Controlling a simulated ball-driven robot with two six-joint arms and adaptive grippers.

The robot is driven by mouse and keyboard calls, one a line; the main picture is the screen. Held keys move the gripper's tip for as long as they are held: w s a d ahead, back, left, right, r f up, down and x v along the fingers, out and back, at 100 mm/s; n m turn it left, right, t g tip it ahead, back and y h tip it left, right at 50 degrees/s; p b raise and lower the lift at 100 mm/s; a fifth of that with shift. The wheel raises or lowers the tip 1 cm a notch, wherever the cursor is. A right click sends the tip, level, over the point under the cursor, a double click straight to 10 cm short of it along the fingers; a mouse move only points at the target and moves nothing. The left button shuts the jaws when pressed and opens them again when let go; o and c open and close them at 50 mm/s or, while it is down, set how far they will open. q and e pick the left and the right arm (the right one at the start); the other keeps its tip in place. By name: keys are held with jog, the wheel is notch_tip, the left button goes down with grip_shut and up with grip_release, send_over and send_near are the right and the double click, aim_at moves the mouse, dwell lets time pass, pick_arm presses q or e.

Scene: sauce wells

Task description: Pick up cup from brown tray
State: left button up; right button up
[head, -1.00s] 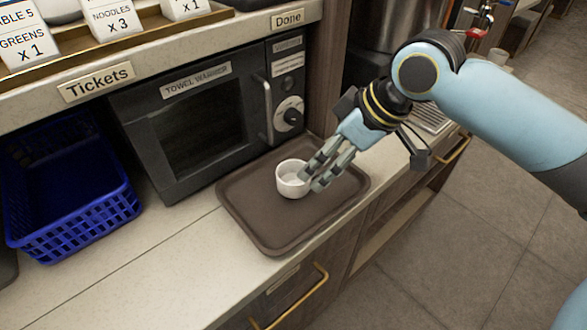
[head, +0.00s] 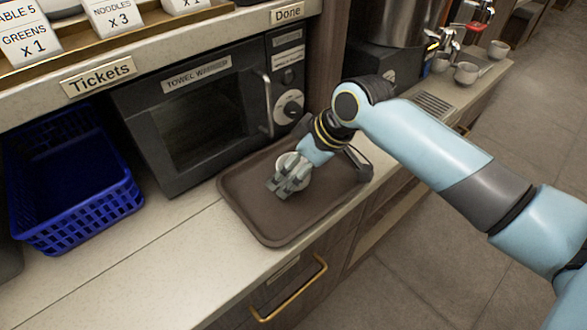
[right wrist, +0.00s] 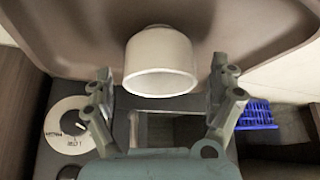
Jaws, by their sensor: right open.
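A small white cup (right wrist: 158,62) stands on the brown tray (head: 265,222). In the head view the cup (head: 305,178) is partly covered by my right gripper (head: 279,188), which reaches over it from the right. In the right wrist view my right gripper (right wrist: 168,88) is open, with one finger on each side of the cup and gaps between. The brown tray also shows in the right wrist view (right wrist: 65,35). My left gripper is not in view.
A towel warmer (head: 200,125) stands right behind the tray. A blue basket (head: 75,185) sits at the left of the counter. Several cups (head: 466,73) stand on the far counter at the upper right. The counter's front edge runs close to the tray.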

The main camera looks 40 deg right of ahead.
jog(key=c, duration=1.3)
